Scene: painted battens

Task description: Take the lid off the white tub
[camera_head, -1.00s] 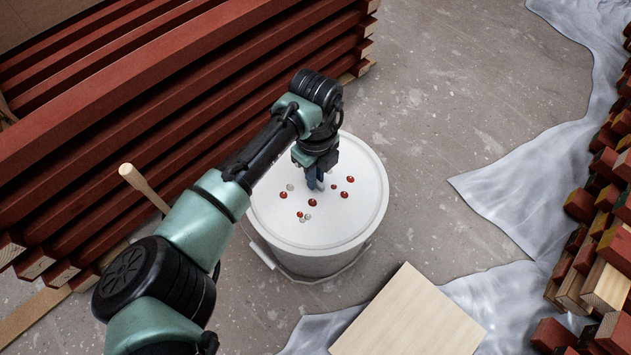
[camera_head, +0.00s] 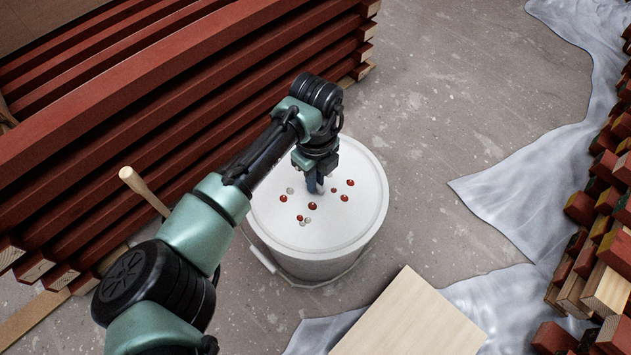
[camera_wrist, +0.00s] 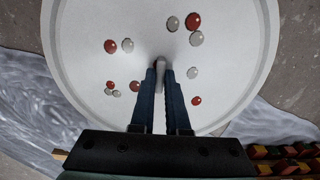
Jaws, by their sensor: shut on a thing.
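The white tub (camera_head: 312,268) stands on the floor in the middle of the head view. Its round white lid (camera_head: 345,225) sits on top, and I see no gap at the rim. Several small red and pale round bits lie on the lid, such as a red one (camera_wrist: 194,21). My gripper (camera_head: 315,188) points down over the middle of the lid. In the wrist view its two blue fingers (camera_wrist: 162,75) are shut on a small grey upright handle (camera_wrist: 160,64) at the lid's middle. The fingers hide most of that handle.
Stacked red battens (camera_head: 180,120) fill the left, with a wooden handle (camera_head: 142,188) sticking up before them. A pale board (camera_head: 410,315) lies right in front of the tub. Grey sheeting (camera_head: 520,210) and more battens (camera_head: 605,290) are at the right. Bare floor (camera_head: 450,80) is behind.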

